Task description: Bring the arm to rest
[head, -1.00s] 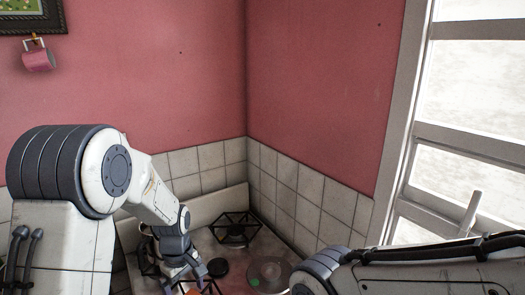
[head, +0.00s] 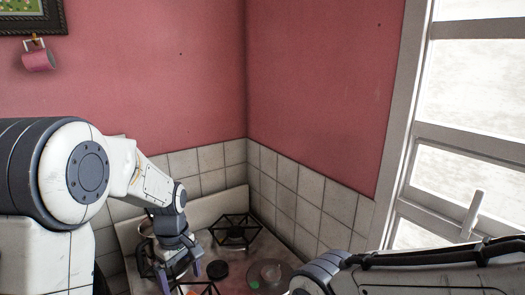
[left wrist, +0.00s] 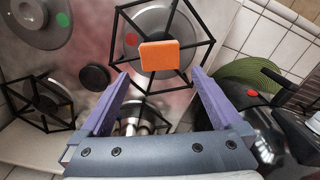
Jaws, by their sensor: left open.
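My left gripper (head: 182,274) hangs low over the stove in the head view, its purple fingers spread. In the left wrist view the gripper (left wrist: 160,76) is open, with nothing between the fingers. An orange block (left wrist: 172,55) lies over a burner with a black grate, just beyond the fingertips. My right arm reaches in from the lower right of the head view, but its gripper is out of the picture.
The stove (head: 212,244) sits in a tiled corner. A round lid-like disc (head: 272,270) lies at its right. A dark pot (left wrist: 262,128) and a green round thing (left wrist: 245,72) are beside my left gripper. A pink mug (head: 38,61) hangs on the wall.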

